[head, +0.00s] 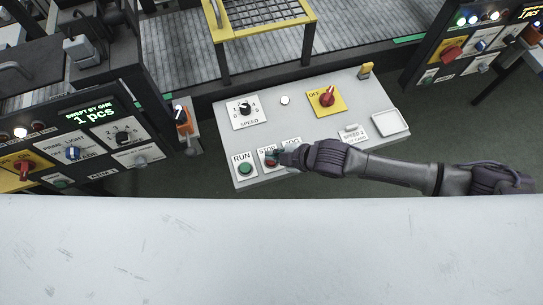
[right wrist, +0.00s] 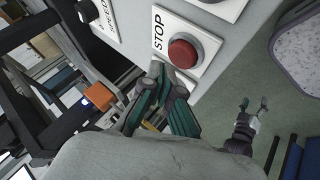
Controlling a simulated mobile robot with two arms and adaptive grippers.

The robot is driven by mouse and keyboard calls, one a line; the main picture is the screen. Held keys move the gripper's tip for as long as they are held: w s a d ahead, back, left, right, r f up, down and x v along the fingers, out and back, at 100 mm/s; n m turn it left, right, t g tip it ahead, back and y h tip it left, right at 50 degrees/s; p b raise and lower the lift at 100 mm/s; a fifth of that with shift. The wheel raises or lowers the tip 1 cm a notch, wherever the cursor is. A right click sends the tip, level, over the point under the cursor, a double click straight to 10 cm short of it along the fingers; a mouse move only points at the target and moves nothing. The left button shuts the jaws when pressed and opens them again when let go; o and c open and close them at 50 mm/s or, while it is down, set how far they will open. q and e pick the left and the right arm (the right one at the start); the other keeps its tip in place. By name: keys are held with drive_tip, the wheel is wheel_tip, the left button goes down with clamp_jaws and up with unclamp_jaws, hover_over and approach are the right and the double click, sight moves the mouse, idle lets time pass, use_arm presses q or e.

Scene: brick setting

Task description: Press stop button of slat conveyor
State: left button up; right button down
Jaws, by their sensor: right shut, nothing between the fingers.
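The red stop button (right wrist: 184,53) sits on a white plate marked STOP, on the grey control panel (head: 316,121). In the head view the button is partly covered by my right gripper (head: 280,156), which comes in from the right. In the right wrist view my right gripper (right wrist: 168,78) is shut and empty, its tips beside the button over the edge of its plate. The button face shows clear there; I cannot tell if the tips touch the panel. My left gripper (right wrist: 254,104) shows small and open in the right wrist view, low over the floor.
The green RUN button (head: 245,169) is just left of the stop button. A speed knob (head: 245,108) and a red switch on yellow (head: 327,97) are farther back. A black cabinet (head: 75,135) stands at left, another (head: 470,50) at right. An orange-handled switch (head: 183,120) stands beside the panel.

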wheel_tip(320, 180, up, 5)
drive_tip(key=p, duration=0.5)
idle(0.5)
idle(0.4)
